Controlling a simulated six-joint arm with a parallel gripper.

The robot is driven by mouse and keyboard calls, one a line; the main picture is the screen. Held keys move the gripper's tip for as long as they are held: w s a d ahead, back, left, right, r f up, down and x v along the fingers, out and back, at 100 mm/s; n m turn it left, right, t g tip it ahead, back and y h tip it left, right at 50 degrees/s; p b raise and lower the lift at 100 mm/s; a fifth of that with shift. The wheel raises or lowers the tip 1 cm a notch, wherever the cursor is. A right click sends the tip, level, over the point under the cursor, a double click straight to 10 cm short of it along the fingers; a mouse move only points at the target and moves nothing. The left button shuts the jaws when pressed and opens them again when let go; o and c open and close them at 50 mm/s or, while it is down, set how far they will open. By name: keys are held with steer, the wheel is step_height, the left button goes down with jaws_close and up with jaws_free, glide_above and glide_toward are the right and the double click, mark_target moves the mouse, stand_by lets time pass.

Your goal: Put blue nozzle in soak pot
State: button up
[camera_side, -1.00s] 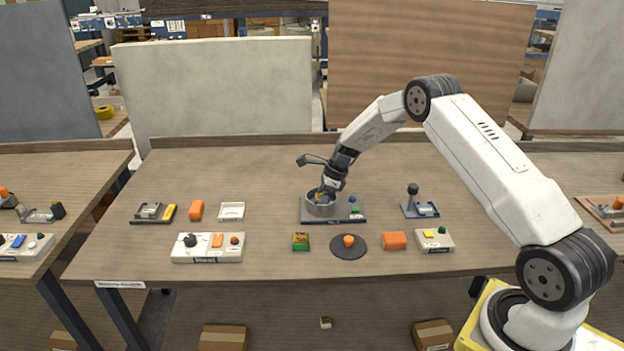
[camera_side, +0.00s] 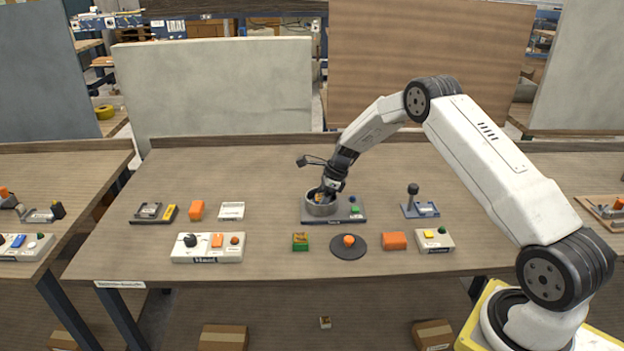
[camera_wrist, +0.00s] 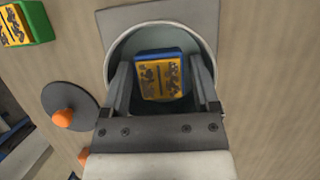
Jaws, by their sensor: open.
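The blue nozzle (camera_wrist: 160,75) is a blue block with a patterned yellow top. In the wrist view it sits inside the soak pot (camera_wrist: 118,48), between my gripper's two fingers, with a gap beside it on each side. The soak pot (camera_side: 312,210) is a round grey pot on a dark base plate in the middle of the table. My gripper (camera_side: 325,195) points down into the pot; its fingers (camera_wrist: 160,88) are apart and inside the rim. The pot wall and gripper hide most of the nozzle in the side view.
A green block with a yellow top (camera_side: 300,242) and a dark disc with an orange knob (camera_side: 348,241) lie in front of the pot. A lever device (camera_side: 418,204) stands to the right. Orange blocks and button boxes lie around; the table behind is clear.

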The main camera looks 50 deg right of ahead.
steer(key=v, duration=0.7)
steer(key=shift+r, duration=0.35)
steer(key=shift+s, duration=0.15)
steer(key=s+a+r+n+g+h, duration=0.15)
steer(key=s+a+r+n, duration=0.35)
steer(key=s+a+n, duration=0.65)
steer(key=s+a+n+h, duration=0.1)
steer(key=s+a+n, duration=0.3)
steer(key=s+n, duration=0.3)
steer(key=s+a+n, duration=0.4)
steer(key=s+n, duration=0.3)
steer(key=n, duration=0.1)
steer(key=shift+s+r+t+h, duration=0.2)
steer(key=shift+r+t+h, duration=0.15)
steer(key=shift+r+t, duration=0.1)
